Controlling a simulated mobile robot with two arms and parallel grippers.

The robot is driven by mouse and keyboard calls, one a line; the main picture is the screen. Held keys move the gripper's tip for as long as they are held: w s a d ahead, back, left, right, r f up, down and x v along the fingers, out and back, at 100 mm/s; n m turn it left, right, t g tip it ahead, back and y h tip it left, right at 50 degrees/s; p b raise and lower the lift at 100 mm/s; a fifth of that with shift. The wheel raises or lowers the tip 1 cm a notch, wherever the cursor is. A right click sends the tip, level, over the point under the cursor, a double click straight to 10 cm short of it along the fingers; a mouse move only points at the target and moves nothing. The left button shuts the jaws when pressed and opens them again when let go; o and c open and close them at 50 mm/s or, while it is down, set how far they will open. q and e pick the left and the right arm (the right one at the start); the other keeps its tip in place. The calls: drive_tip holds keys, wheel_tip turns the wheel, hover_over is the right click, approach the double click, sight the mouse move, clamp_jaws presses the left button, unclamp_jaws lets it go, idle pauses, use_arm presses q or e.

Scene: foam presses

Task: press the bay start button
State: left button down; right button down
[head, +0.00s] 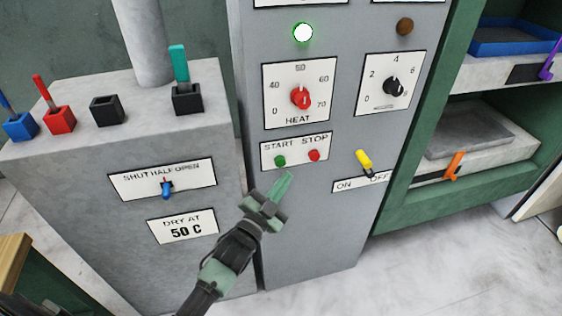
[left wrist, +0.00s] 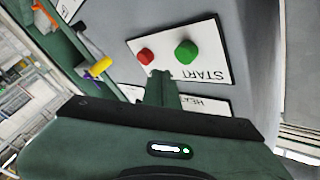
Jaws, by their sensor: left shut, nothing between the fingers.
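The green start button (head: 280,161) sits at the left of a white START STOP plate (head: 296,148) on the grey panel. The red stop button (head: 314,155) is to its right. My left gripper (head: 286,180) is shut and empty, its tips a little below the plate. In the left wrist view the green button (left wrist: 187,53) and red button (left wrist: 145,56) show beyond the fingertips (left wrist: 162,76), which point between the two. I cannot tell whether the tips touch the panel.
Above the plate are a red HEAT knob (head: 300,97) and a lit green lamp (head: 303,33). A yellow ON/OFF lever (head: 364,161) is close on the right. A concrete block (head: 90,150) with a blue lever (head: 167,189) stands left. Green shelving (head: 420,195) is right.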

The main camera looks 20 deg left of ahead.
use_arm(q)
drive_tip(key=shift+s+d+p, duration=0.15)
drive_tip(key=shift+s+d, duration=0.25)
drive_tip(key=shift+s, duration=0.2)
drive_tip(key=shift+s+d+p, duration=0.15)
drive_tip(key=shift+s+d, duration=0.25)
drive_tip(key=shift+s, duration=0.2)
drive_tip(key=s+a+f+n+g+y, duration=0.1)
drive_tip(key=s+f+g, duration=0.3)
drive_tip(key=f, duration=0.8)
drive_tip(key=s+a+f+n+g+y, duration=0.15)
drive_tip(key=s+f, duration=0.45)
drive_tip(key=f, duration=0.6)
drive_tip(key=s+f+n+g, duration=0.2)
drive_tip(key=s+f+g, duration=0.25)
drive_tip(key=f, duration=0.75)
drive_tip(key=s+a+f+n+g, duration=0.1)
drive_tip(key=s+f, duration=0.4)
drive_tip(key=s, duration=0.6)
drive_tip(key=s+a+f+g+y, duration=0.1)
drive_tip(key=s+f+g, duration=0.3)
drive_tip(key=s, duration=0.7)
drive_tip(key=s+a+f+n+g, duration=0.1)
drive_tip(key=s+a+f+g, duration=0.1)
drive_tip(key=s+f, duration=0.5)
drive_tip(key=s+g, duration=0.1)
drive_tip(key=s, duration=0.4)
drive_tip(key=shift+f+n, duration=0.35)
drive_tip(key=shift+a, duration=0.1)
